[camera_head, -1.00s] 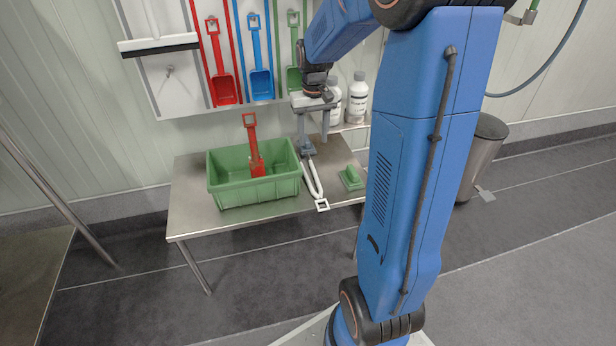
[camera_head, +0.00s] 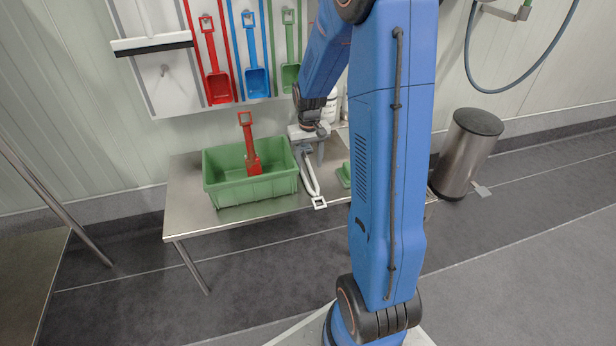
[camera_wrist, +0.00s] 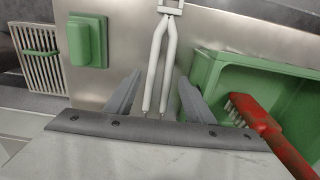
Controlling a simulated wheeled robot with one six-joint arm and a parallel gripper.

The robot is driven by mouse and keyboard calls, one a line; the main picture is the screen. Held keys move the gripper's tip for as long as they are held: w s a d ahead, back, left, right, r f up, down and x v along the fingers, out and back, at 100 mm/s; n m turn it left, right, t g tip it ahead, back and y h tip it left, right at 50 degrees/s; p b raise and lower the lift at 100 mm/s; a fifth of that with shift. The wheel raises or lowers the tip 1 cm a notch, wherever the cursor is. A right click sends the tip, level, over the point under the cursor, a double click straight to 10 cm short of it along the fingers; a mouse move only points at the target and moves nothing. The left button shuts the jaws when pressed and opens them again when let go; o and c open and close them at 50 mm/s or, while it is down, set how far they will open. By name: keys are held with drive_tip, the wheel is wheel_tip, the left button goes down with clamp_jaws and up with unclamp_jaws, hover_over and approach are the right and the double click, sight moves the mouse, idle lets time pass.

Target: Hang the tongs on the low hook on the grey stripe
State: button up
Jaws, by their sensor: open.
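The pale grey tongs (camera_head: 311,183) lie on the steel table (camera_head: 185,205), to the right of the green crate. In the wrist view the tongs (camera_wrist: 155,65) run between the two fingers of my open gripper (camera_wrist: 158,98), with a gap on each side. In the head view my gripper (camera_head: 308,152) is low over the tongs' far end; its fingers are partly hidden there. A bare hook (camera_head: 164,70) sticks out of the grey stripe (camera_head: 170,92) at the wall board's left, below the squeegee (camera_head: 152,44).
The green crate (camera_head: 225,199) holds a red-handled brush (camera_head: 250,150) and stands close left of my gripper. A green block (camera_wrist: 88,41) lies on the other side. White bottles (camera_head: 330,108) stand behind. Red, blue and green shovels hang on the board. A steel bin (camera_head: 462,160) stands right.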

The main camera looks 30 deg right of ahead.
sight(308, 178)
drive_tip(key=shift+w+d+f, duration=0.1)
drive_tip(key=shift+w+f, duration=0.15)
drive_tip(key=shift+f, duration=1.1)
drive_tip(key=shift+w+f, duration=0.2)
drive_tip(key=shift+f, duration=1.1)
drive_tip(key=c, duration=1)
drive_tip(key=shift+r, duration=0.15)
